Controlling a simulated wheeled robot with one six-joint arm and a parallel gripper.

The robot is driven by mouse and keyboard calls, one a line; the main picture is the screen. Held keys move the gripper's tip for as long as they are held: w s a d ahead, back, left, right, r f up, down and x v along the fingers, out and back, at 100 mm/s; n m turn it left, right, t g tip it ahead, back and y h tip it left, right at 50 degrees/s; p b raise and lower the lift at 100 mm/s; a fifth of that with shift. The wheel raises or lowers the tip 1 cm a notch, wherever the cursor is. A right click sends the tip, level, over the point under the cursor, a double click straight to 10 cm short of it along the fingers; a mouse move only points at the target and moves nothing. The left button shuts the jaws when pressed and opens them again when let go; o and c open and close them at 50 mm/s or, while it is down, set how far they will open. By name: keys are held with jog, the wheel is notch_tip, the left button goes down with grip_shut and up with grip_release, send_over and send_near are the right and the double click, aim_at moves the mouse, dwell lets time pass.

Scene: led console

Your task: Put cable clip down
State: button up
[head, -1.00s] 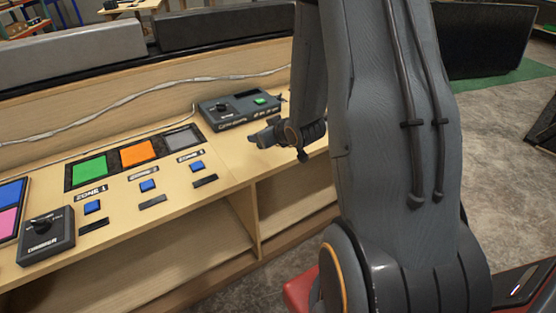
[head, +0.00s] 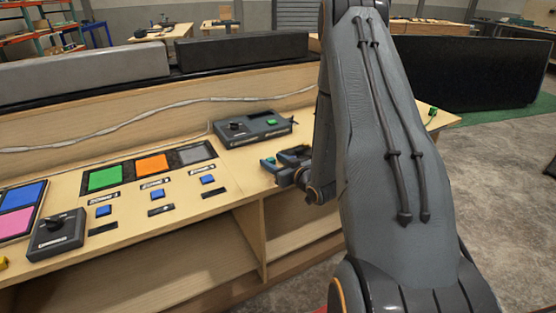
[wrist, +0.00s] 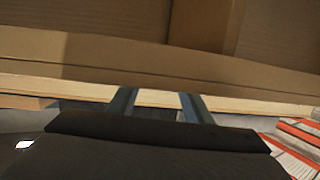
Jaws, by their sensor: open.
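My gripper (head: 282,162) is at the console's front edge, right of the row of blue buttons and in front of the grey control box. Its blue fingers are apart, and I see nothing held between them. In the wrist view the two fingers (wrist: 157,103) point toward a pale wooden edge and a brown panel, with an empty gap between them. I cannot pick out a cable clip for certain in either view. A small green item (head: 433,112) lies at the console's far right end, too small to identify.
The console (head: 235,172) carries a grey control box (head: 252,128), green, orange and grey panels, blue buttons (head: 208,180) and a joystick box (head: 58,235). A white cable (head: 150,118) runs along the back. My arm hides part of the right side.

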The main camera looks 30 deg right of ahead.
jog(key=shift+x, duration=0.85)
jog(key=shift+a, duration=0.1)
jog(key=shift+c, duration=0.5)
grip_shut()
jog(key=shift+r, duration=0.1)
